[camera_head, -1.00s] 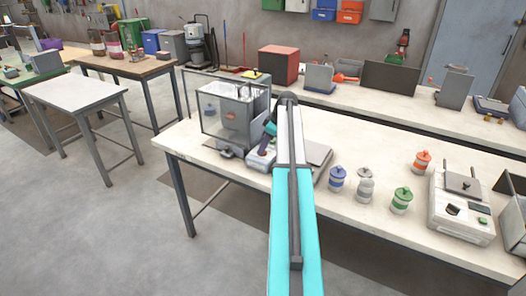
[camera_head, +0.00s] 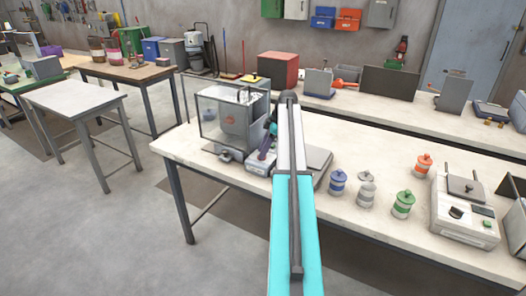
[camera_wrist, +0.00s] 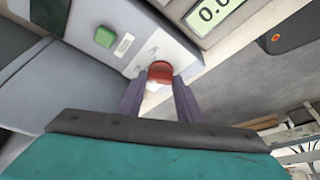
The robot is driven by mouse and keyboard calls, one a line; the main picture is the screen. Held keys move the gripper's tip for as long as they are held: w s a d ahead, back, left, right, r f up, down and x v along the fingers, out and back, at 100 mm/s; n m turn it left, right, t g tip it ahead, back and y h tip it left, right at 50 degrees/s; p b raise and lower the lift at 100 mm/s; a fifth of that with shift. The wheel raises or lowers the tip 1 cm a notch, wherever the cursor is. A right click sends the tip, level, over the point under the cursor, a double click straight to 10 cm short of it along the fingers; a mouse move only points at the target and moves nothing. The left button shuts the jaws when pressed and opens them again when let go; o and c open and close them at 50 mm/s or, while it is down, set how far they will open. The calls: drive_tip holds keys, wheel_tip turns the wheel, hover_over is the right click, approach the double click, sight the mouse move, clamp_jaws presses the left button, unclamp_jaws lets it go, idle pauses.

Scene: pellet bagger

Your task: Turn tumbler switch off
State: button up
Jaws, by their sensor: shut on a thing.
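In the wrist view, a small red piece (camera_wrist: 160,70), which looks like the tumbler switch, sits on the face of a grey-white control box (camera_wrist: 150,38). The two dark fingers of my gripper (camera_wrist: 159,88) reach to it from either side and are shut on it. Which way the switch is tipped cannot be told. In the head view, my gripper (camera_head: 264,150) is at the small control box (camera_head: 262,167) beside the clear-walled bagger (camera_head: 222,116). The switch itself is too small to tell there.
A green button (camera_wrist: 105,36) and a display (camera_wrist: 212,11) are close to my fingers. A flat grey plate (camera_head: 318,160) lies right of my arm.

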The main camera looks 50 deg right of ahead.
drive_tip(key=o, duration=1.1)
drive_tip(key=b+v, duration=0.3)
drive_tip(key=v, duration=1)
drive_tip(key=shift+s+d+r, duration=0.1)
drive_tip(key=shift+s+r, duration=0.05)
drive_tip(key=shift+r, duration=0.2)
